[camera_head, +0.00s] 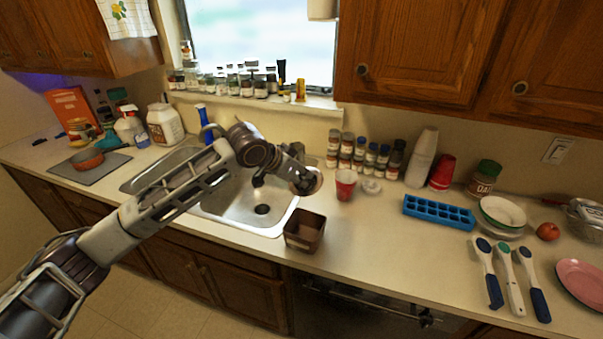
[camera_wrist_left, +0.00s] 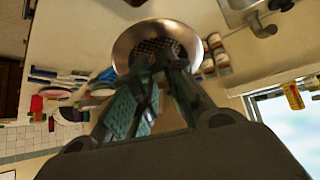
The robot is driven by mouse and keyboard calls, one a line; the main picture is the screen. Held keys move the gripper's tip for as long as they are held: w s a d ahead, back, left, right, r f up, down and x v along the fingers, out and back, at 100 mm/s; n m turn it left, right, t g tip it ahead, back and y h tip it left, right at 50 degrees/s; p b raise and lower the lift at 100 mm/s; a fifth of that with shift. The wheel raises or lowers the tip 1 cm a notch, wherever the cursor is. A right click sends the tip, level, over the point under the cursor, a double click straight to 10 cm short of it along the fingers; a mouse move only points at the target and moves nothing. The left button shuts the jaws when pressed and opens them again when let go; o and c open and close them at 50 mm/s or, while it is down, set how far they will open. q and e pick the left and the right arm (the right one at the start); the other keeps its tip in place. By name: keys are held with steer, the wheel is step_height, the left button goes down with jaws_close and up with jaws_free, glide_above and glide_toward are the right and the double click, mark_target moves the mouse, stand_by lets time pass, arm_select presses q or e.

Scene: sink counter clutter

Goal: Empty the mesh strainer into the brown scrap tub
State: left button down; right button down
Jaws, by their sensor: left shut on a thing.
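The brown scrap tub (camera_head: 291,240) stands upright on the counter just right of the sink, near the front edge. My left gripper (camera_head: 296,172) is above and behind it, beside the sink's right side. It is shut on the mesh strainer (camera_head: 314,182), which is small and partly hidden by the gripper in the head view. In the left wrist view the strainer (camera_wrist_left: 125,47) shows a shiny round metal rim and dark mesh between the fingertips (camera_wrist_left: 158,70). I cannot tell what it contains or its exact tilt. My right gripper is not in view.
The sink (camera_head: 225,212) lies left of the tub. A red cup (camera_head: 345,184) and spice jars (camera_head: 359,153) stand behind and right of it. A blue ice tray (camera_head: 438,212) is farther right. Counter right of the tub is clear.

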mark_target(297, 190)
arm_select(q)
steer(key=shift+s+a+f+t+h, duration=0.2)
steer(key=shift+f+t+h, duration=0.15)
steer(key=shift+t+h, duration=0.5)
steer(key=shift+s+a+f+t+h, duration=0.2)
steer(key=shift+f+t+h, duration=0.1)
steer(key=shift+t+h, duration=0.55)
steer(key=shift+s+a+f+t+h, duration=0.1)
steer(key=shift+f+t+h, duration=0.25)
steer(key=shift+t+h, duration=0.55)
